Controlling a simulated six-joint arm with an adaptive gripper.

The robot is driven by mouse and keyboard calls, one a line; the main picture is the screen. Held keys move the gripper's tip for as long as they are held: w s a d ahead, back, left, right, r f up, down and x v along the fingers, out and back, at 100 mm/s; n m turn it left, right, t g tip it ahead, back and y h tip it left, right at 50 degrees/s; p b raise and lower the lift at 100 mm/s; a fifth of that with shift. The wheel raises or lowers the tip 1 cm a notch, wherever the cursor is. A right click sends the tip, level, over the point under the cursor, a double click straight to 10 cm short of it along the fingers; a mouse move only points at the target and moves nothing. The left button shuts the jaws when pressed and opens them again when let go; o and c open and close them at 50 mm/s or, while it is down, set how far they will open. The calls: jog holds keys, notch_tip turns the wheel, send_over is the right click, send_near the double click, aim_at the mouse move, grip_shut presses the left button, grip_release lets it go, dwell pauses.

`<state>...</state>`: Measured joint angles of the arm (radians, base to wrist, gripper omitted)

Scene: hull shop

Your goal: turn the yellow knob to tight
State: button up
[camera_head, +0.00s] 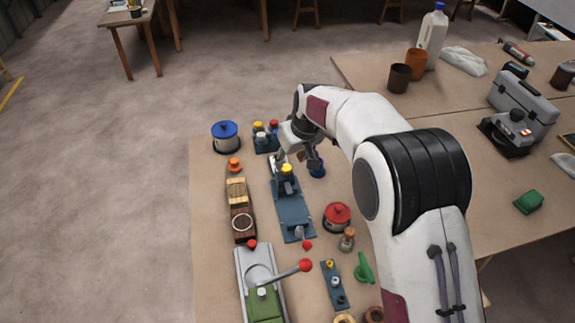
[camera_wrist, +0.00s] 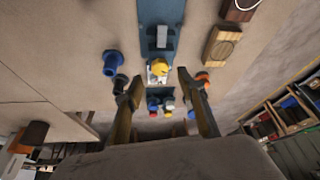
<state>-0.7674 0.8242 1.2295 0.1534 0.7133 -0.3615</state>
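A yellow knob (camera_head: 286,169) stands on the blue-grey plate (camera_head: 291,212) in the head view. In the wrist view the yellow knob (camera_wrist: 160,67) sits on a pale block, ahead of and between the fingertips. My gripper (camera_head: 299,157) is above the far end of the plate, close to the knob. In the wrist view my gripper (camera_wrist: 160,86) has its two fingers wide apart, with nothing between them that I can see held. No tight marking is readable.
A small plate with yellow, white and red knobs (camera_head: 265,139) lies beyond. A blue knob (camera_head: 317,168) stands to the right, an orange one (camera_head: 234,165) to the left. A red-lidded pot (camera_head: 337,216) and a red-tipped lever (camera_head: 304,265) stand nearer.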

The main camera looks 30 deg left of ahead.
aim_at(286, 168)
jog(key=shift+x, duration=2.45)
jog(key=c, duration=1.1)
